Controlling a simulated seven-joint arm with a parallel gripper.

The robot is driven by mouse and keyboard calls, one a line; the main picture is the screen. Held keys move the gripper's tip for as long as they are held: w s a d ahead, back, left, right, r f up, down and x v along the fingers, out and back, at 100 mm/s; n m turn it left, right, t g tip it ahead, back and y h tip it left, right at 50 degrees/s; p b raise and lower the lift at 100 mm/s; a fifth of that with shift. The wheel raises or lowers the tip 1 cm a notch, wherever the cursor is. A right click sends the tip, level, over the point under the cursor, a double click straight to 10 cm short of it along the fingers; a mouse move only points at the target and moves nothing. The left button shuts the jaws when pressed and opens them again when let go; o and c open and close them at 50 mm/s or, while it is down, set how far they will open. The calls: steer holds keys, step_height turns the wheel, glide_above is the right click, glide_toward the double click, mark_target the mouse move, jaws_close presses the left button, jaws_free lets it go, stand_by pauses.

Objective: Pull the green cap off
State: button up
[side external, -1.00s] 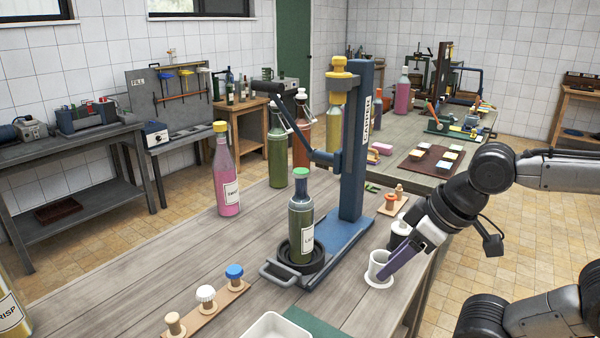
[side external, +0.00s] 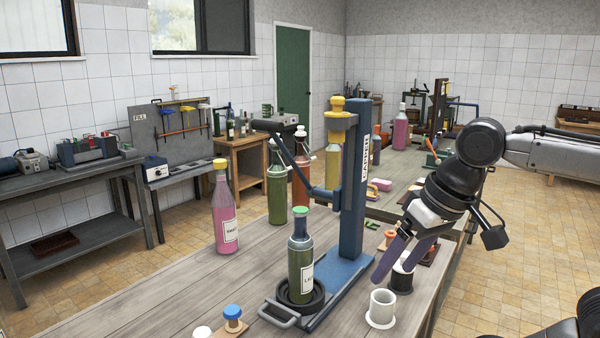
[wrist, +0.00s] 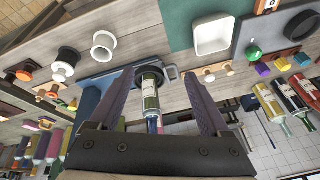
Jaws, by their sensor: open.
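The green cap (side external: 300,211) sits on top of the dark green bottle (side external: 301,260), which stands upright on the round black base of the blue capper press (side external: 352,200). My gripper (side external: 394,273) is open and empty, to the right of the press and apart from the bottle, its purple fingers pointing down over the cups. In the wrist view the labelled bottle (wrist: 150,92) shows between the open fingers (wrist: 157,75), farther off. I cannot clearly make out the cap there.
A white cup (side external: 382,307) and a black cup (side external: 402,280) stand below my gripper. The press's column and yellow-topped head (side external: 338,120) rise behind the bottle. A pink bottle (side external: 225,215) stands to the left.

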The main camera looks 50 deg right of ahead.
steer(key=w+d+r+m+g, duration=0.25)
steer(key=w+r+m, duration=0.45)
steer(key=w+r, duration=0.55)
steer(key=m+g, duration=0.2)
glide_above(300, 210)
step_height(300, 210, down, 4)
steer(key=shift+r, duration=0.1)
steer(key=shift+f, duration=3.8)
steer(key=shift+c, duration=0.3)
jaws_close()
